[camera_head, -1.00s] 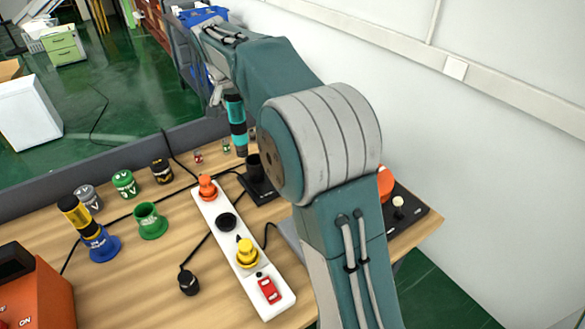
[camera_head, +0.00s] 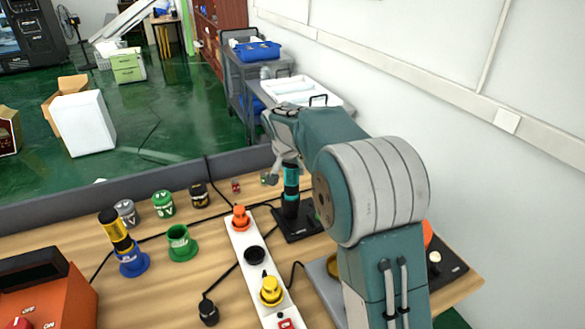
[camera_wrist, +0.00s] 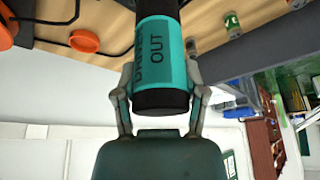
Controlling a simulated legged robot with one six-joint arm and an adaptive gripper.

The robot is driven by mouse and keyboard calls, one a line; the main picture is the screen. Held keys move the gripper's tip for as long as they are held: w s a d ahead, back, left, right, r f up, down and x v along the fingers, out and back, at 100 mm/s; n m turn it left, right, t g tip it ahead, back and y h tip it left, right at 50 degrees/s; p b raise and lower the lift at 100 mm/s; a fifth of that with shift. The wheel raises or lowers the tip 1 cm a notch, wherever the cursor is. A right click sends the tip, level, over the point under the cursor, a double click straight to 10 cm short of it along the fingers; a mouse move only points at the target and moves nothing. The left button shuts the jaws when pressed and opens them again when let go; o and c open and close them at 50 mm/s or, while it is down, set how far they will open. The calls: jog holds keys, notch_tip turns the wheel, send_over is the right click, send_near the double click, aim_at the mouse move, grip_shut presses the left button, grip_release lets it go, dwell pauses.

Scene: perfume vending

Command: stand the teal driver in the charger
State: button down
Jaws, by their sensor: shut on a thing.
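The teal driver (camera_head: 291,181), a black and teal cylinder, stands nearly upright at the black charger (camera_head: 297,229) in the head view. Its lower end meets the charger's black cup; I cannot tell how deep it sits. In the wrist view the driver (camera_wrist: 162,48) shows a teal label reading "OUT", and its far end is cut off by the frame. My gripper (camera_wrist: 163,88) is shut on the driver, one finger on each side. In the head view my gripper (camera_head: 283,164) is partly hidden by my arm.
A white power strip (camera_head: 257,262) with orange, black and yellow plugs lies left of the charger. A green cup (camera_head: 181,243) and a yellow driver (camera_head: 115,231) in a blue holder (camera_head: 132,262) stand further left. A dark rail (camera_head: 130,187) edges the table's back.

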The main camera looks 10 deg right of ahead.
jog(key=shift+a, duration=0.3)
jog(key=shift+c, duration=0.8)
grip_release()
jog(key=shift+d, duration=0.1)
jog(key=v, duration=1.2)
jog(key=s+d+r+n+y, duration=0.1)
jog(key=s+d+r+n, duration=0.15)
jog(key=s, duration=1.45)
jog(key=s+f+n, duration=0.2)
jog(key=s+f, duration=0.1)
jog(key=s, duration=0.5)
jog(key=s+f+n+t+y, duration=0.1)
jog(key=s+f, duration=0.3)
jog(key=s, duration=0.5)
jog(key=shift+s+a+n+t, duration=0.2)
jog(key=shift+a+n+t, duration=0.1)
jog(key=shift+n, duration=0.35)
